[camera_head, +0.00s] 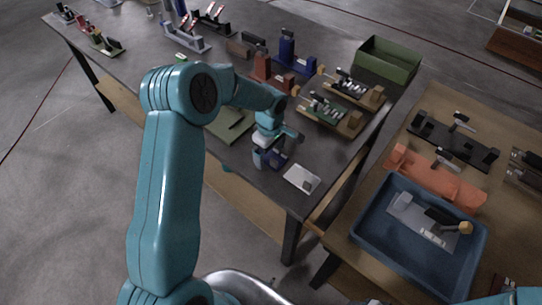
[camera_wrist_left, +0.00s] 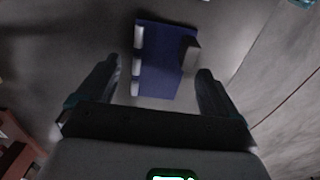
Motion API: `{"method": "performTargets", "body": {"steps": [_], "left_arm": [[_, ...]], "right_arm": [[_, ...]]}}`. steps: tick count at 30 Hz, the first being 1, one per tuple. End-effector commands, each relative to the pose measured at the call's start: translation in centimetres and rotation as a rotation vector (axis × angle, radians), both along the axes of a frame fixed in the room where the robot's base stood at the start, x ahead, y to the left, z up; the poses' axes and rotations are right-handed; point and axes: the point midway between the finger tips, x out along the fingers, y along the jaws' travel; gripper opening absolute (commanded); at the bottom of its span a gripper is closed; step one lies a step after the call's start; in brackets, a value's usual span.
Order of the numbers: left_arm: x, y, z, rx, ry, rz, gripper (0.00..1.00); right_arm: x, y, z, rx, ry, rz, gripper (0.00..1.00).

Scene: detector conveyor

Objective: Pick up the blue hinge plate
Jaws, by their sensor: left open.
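The blue hinge plate (camera_wrist_left: 155,60) lies flat on the dark table in the left wrist view, with pale knuckles along its left edge and a grey block on its right side. It shows small and partly covered by my gripper in the head view (camera_head: 279,159). My left gripper (camera_wrist_left: 157,76) is open, its fingers on either side of the plate's near part, with no clear contact visible. In the head view the left gripper (camera_head: 268,157) points down over the plate near the table's front edge. My right gripper is not in view.
A pale grey plate (camera_head: 302,178) lies just right of the gripper. Fixtures with small parts (camera_head: 330,112) stand behind it, and a green bin (camera_head: 388,60) is at the far right corner. A blue tray (camera_head: 360,229) and an orange part (camera_head: 435,180) are on the right-hand table.

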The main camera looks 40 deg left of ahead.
Motion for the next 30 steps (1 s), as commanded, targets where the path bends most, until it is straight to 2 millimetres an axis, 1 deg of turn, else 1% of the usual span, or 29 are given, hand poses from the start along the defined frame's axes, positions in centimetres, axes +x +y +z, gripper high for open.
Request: {"method": "performTargets", "body": {"steps": [5, 8, 9, 11, 12, 19, 23, 26, 29, 30], "left_arm": [[0.0, 0.0, -0.1, 0.0, 0.0, 0.0, 0.94], [0.0, 0.0, 0.0, 0.0, 0.0, 0.0, 0.64], [0.0, 0.0, 0.0, 0.0, 0.0, 0.0, 0.51], [0.0, 0.0, 0.0, 0.0, 0.0, 0.0, 0.32], [0.0, 0.0, 0.0, 0.0, 0.0, -0.001, 0.26], [0.0, 0.0, 0.1, 0.001, -0.001, -0.001, 0.26], [0.1, 0.0, 0.7, 0.002, -0.002, 0.0, 0.26], [0.1, 0.0, 1.8, 0.003, -0.005, -0.002, 0.26], [0.1, 0.0, 3.8, 0.002, -0.007, 0.0, 0.26], [0.2, 0.1, 4.8, 0.002, -0.007, 0.0, 0.26]], "right_arm": [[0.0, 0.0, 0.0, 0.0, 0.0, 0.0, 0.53], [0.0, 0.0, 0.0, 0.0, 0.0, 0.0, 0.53], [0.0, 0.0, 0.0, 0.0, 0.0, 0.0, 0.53], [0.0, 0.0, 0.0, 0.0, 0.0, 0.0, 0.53], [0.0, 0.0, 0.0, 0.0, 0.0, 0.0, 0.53], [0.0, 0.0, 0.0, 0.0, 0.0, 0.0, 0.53], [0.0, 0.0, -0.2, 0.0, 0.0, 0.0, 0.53], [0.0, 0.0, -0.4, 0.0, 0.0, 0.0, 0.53], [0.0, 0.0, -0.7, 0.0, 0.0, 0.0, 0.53], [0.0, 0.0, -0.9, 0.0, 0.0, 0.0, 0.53]]}}
